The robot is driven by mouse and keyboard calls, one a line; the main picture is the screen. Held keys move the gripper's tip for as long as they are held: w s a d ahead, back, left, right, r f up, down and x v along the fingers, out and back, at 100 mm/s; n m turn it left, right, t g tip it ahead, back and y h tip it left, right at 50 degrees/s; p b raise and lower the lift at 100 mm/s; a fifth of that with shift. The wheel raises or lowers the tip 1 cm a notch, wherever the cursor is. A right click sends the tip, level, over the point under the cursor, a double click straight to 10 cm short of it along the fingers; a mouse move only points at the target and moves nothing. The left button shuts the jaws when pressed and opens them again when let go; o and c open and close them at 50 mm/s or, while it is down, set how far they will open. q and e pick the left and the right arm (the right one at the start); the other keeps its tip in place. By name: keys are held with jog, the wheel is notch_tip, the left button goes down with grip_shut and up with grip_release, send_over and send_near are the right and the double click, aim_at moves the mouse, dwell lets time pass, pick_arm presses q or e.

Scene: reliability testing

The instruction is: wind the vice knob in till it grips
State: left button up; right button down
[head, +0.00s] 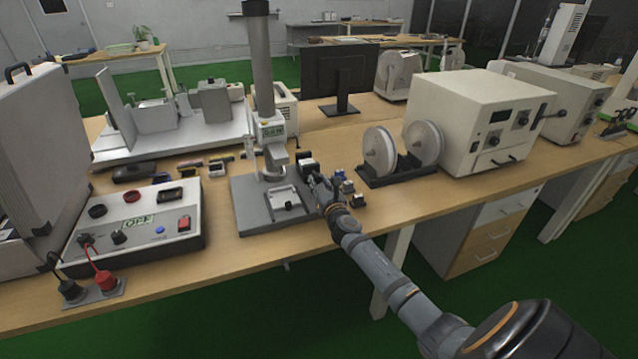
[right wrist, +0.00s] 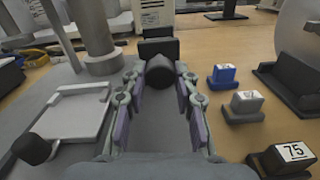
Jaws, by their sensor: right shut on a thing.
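My right gripper (head: 318,184) comes in from the lower right in the head view, beside the grey press base. In the right wrist view its two fingers (right wrist: 160,80) stand on either side of a dark round knob (right wrist: 160,73) and are shut on it. A dark block, likely the vice (right wrist: 158,46), stands just behind the knob. It also shows as a dark block (head: 306,163) past the gripper in the head view. The gap between the vice's jaws cannot be made out. My left gripper is not in view.
The press base (head: 248,205) with its column lies left of my gripper. Small numbered blocks (right wrist: 243,103) and a twin-reel stand (head: 362,177) lie to the right. A control box (head: 140,218) stands at the left. The front table strip is mostly clear.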

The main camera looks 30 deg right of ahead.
jog(key=shift+m, duration=0.3)
